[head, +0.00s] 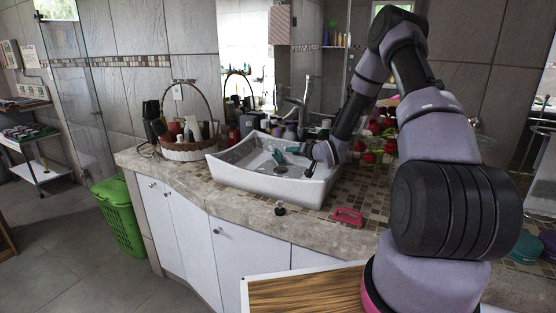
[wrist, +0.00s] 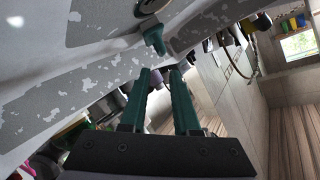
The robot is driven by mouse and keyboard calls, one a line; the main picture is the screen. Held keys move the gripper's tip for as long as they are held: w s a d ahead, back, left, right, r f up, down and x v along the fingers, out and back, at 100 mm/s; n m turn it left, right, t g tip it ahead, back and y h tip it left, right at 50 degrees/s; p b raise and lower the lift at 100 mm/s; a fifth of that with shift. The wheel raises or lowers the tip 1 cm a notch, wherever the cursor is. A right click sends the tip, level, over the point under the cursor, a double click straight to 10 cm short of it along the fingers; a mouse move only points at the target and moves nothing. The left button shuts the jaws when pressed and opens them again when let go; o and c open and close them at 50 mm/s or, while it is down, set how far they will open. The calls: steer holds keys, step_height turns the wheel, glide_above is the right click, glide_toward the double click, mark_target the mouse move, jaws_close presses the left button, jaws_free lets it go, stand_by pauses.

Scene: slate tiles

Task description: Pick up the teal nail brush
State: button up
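The teal nail brush (head: 278,158) lies in the white sink basin (head: 240,174), near the drain. In the wrist view the brush (wrist: 153,38) is a small teal piece just beyond my fingertips, close to the dark drain. My gripper (head: 291,149) reaches into the basin from the right, its teal fingers pointing left. In the wrist view my gripper (wrist: 161,73) has its two fingers apart with nothing between them. The brush and fingers are similar in colour, and their exact gap is hard to tell in the head view.
A pink brush-like item (head: 348,216) and a small dark object (head: 280,209) lie on the counter (head: 250,208) in front of the basin. A basket (head: 188,151) of bottles stands left. Bottles and the faucet (head: 299,100) stand behind the basin. Red flowers (head: 389,148) stand right.

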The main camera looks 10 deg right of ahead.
mark_target(277, 158)
steer(key=x, duration=1)
steer(key=shift+a+f, duration=0.1)
steer(key=shift+a, duration=0.05)
steer(key=shift+s, duration=0.1)
jaws_close()
